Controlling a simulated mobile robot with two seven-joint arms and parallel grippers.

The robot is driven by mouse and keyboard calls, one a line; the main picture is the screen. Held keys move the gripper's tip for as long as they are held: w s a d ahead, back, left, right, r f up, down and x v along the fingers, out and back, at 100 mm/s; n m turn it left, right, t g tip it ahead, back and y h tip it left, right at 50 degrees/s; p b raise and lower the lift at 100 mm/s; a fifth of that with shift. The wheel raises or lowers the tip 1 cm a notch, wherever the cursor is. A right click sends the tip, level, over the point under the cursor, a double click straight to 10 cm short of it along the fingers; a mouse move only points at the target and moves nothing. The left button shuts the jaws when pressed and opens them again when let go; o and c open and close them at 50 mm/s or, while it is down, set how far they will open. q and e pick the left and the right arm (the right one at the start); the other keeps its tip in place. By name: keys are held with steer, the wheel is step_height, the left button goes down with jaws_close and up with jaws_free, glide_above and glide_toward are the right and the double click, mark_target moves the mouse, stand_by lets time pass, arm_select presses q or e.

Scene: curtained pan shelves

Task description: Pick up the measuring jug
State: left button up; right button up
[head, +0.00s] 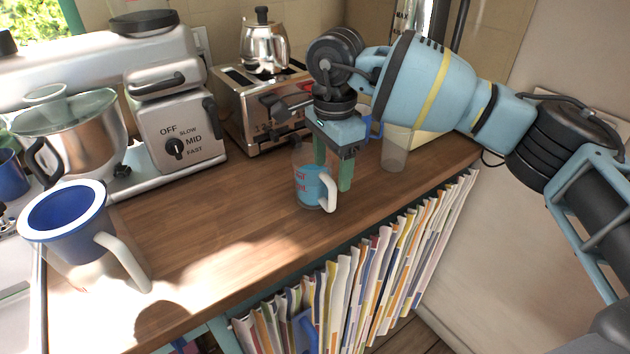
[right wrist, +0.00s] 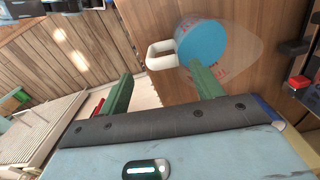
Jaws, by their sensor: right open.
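The measuring jug (head: 310,188) stands upright on the wooden counter; it is clear with red markings, a blue inside and a pale handle. It also shows in the right wrist view (right wrist: 202,42), its handle pointing left in that picture. My right gripper (head: 334,180) is open and empty, its green fingers pointing down right beside the jug. In the right wrist view the handle shows ahead of the gap between the fingertips (right wrist: 160,74), and one fingertip overlaps the jug's edge. I cannot tell whether they touch. My left gripper is not in view.
A toaster (head: 237,118) with a metal pot (head: 264,48) on top stands behind the jug. A clear glass (head: 394,155) is to its right. A blue pitcher (head: 62,212) and a mixer (head: 180,125) are on the left. Files (head: 375,270) fill the shelf below the counter edge.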

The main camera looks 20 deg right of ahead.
mark_target(329, 179)
steer(key=shift+a+f+p, duration=0.2)
steer(key=shift+f+p, duration=0.2)
steer(key=shift+f, duration=2.1)
steer(key=shift+c, duration=0.3)
steer(key=shift+w, duration=0.1)
jaws_close()
